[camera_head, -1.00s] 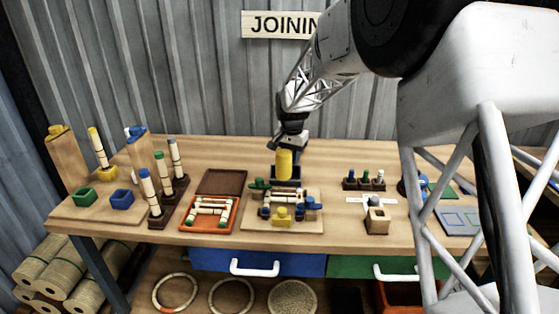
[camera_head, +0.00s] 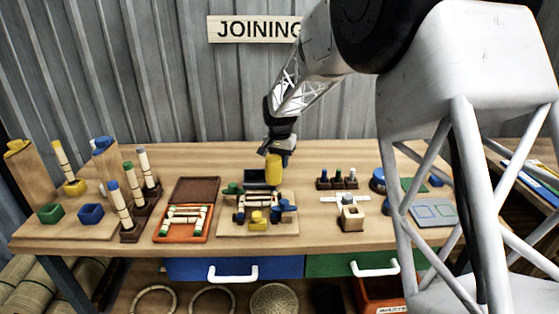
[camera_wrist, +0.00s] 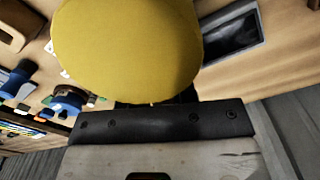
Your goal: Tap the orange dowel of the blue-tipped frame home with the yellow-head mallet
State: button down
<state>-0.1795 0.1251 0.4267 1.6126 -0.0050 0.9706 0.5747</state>
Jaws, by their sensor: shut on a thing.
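My gripper (camera_head: 278,149) is shut on the yellow-head mallet, whose yellow head (camera_head: 273,168) hangs below it. The head also fills the upper middle of the wrist view (camera_wrist: 130,45), hiding what lies behind it. The mallet is above the back of the middle assembly board (camera_head: 232,228), clear of the frame there. On this board a frame of pale rods (camera_head: 241,205) sits among green, blue and yellow blocks. The frame's tip colours and an orange dowel are too small to tell apart. The mallet's handle cannot be seen clearly.
A dark open holder (camera_head: 253,177) stands behind the board. An orange tray (camera_head: 182,238) with a green-cornered frame lies left. Upright rods in dark stands (camera_head: 130,236) are farther left. A row of small pegs (camera_head: 337,183) and a pale wooden block (camera_head: 352,217) stand right.

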jog(key=shift+f, duration=3.2)
jog(key=shift+r, duration=1.45)
jog(key=shift+f, duration=1.8)
jog(key=shift+r, duration=0.15)
jog(key=shift+r, duration=1.65)
jog(key=shift+f, duration=0.1)
jog(key=shift+f, duration=0.3)
